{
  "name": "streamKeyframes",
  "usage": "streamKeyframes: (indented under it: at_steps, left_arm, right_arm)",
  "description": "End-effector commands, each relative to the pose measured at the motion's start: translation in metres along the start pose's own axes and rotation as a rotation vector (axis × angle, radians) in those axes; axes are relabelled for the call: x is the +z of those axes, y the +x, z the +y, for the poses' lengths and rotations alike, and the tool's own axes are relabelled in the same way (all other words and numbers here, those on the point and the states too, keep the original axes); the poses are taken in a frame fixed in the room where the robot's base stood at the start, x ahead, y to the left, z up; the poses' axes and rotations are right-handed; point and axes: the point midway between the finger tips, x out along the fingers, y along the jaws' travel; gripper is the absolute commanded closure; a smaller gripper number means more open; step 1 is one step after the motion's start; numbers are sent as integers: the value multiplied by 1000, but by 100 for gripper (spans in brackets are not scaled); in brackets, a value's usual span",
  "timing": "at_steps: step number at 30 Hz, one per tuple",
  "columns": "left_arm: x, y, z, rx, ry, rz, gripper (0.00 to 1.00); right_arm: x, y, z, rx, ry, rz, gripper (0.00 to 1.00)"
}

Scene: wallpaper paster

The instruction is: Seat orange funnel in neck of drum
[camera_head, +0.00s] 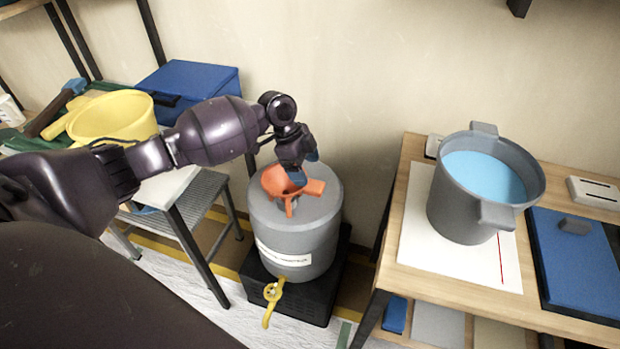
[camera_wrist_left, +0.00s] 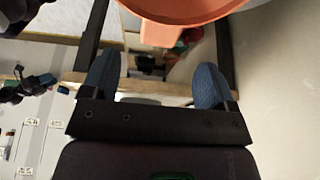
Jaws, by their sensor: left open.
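The orange funnel (camera_head: 277,181) is on top of the grey drum (camera_head: 290,235), its wide mouth tilted. I cannot tell whether its spout is in the drum's neck, as the neck is hidden. My left gripper (camera_head: 304,167) is over the drum's top, at the funnel's far right edge, with its blue fingertips pointing down. In the left wrist view the funnel (camera_wrist_left: 185,8) fills the top edge, beyond the left gripper (camera_wrist_left: 153,80). Its two blue fingers are wide apart with nothing between them. My right gripper is not in view.
The drum stands on a black base (camera_head: 310,305), with a yellow tap (camera_head: 270,295) in front. A wooden table (camera_head: 450,288) at right bears a grey pot (camera_head: 465,215) of blue liquid. A yellow bucket (camera_head: 115,118) and blue box (camera_head: 190,78) are at left, behind my arm.

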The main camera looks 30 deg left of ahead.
Motion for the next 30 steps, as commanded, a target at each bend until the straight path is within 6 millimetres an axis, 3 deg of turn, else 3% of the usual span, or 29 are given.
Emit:
streamKeyframes:
  at_steps: [7,17,30]
  left_arm:
    - [0,-19,0,0,0,-1,20]
    - [0,-19,0,1,0,0,20]
    - [-2,-19,-6,-39,-87,17,20]
  right_arm:
    - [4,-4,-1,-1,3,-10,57]
    - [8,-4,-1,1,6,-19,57]
    - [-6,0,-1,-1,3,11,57]
